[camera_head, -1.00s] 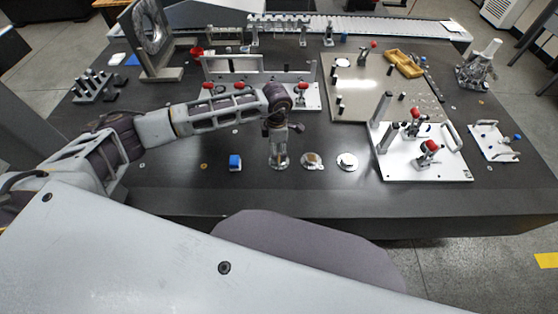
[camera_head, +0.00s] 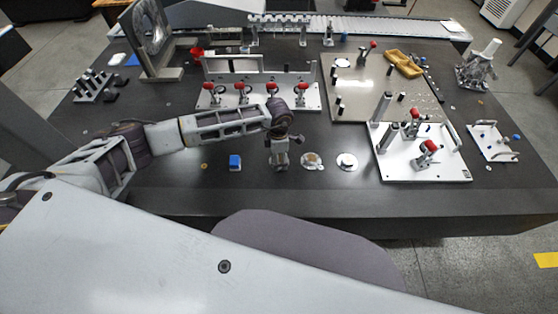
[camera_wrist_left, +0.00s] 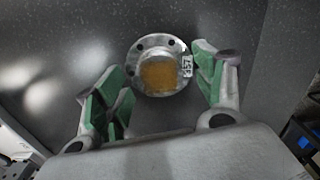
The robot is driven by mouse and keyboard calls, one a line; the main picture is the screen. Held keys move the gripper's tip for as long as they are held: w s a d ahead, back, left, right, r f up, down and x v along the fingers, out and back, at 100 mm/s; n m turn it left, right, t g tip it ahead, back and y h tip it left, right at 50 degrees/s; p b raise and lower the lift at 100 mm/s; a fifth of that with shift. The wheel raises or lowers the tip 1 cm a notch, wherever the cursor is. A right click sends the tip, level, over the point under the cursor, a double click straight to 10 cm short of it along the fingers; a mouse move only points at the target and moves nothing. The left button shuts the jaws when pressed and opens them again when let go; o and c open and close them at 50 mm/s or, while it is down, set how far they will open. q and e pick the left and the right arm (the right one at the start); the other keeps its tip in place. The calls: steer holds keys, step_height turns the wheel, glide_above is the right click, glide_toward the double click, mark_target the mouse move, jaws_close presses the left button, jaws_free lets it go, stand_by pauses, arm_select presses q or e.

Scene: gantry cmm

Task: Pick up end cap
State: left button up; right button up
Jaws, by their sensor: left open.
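The end cap (camera_wrist_left: 160,68) is a round metal flange with bolt holes, an amber-brown centre and a small white label at its right side. It lies flat on the dark table in the left wrist view. My left gripper (camera_head: 279,166) points down over the table near its front edge. Its green-padded fingers are open, one on each side of the end cap in the wrist view, with gaps between pads and rim. In the head view my gripper hides the spot directly below it. My right gripper is not in view.
Two round metal discs (camera_head: 312,160) and (camera_head: 347,161) lie just right of my left gripper. A blue block (camera_head: 235,162) stands to its left. A white fixture plate with red-tipped clamps (camera_head: 423,165) is farther right. A clamp fixture (camera_head: 260,95) stands behind my arm.

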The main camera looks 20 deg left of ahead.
arm_select(q)
steer(key=c, duration=1.3)
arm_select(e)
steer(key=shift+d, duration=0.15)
arm_select(q)
steer(key=shift+r, duration=0.15)
steer(key=shift+c, duration=0.2)
step_height(320, 180, up, 10)
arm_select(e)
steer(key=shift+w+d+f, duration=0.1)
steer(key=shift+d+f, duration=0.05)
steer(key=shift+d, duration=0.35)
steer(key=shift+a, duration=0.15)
